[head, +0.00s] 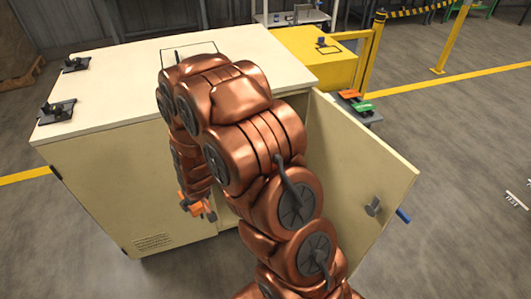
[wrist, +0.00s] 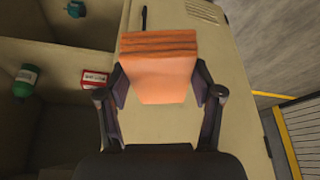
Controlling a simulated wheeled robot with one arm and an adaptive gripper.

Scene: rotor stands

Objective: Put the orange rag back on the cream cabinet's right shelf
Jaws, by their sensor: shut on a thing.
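The orange rag (wrist: 160,62) is a folded block between the two dark fingers of my gripper (wrist: 160,88) in the wrist view. My gripper is shut on it. In the head view the rag (head: 196,207) shows as a small orange patch at the end of my arm, in front of the cream cabinet (head: 105,195). The cabinet's right door (head: 360,165) stands open. The open shelf compartment (wrist: 55,130) lies left of the rag in the wrist view; the rag is outside it, before the closed left door (wrist: 215,50). My arm hides most of the opening in the head view.
A green-capped jar (wrist: 26,77), a red-and-white box (wrist: 94,78) and another green item (wrist: 75,9) are in the cabinet. Black fixtures (head: 57,110) sit on its top. A yellow cabinet (head: 310,60) stands behind it. Open floor lies right of the open door.

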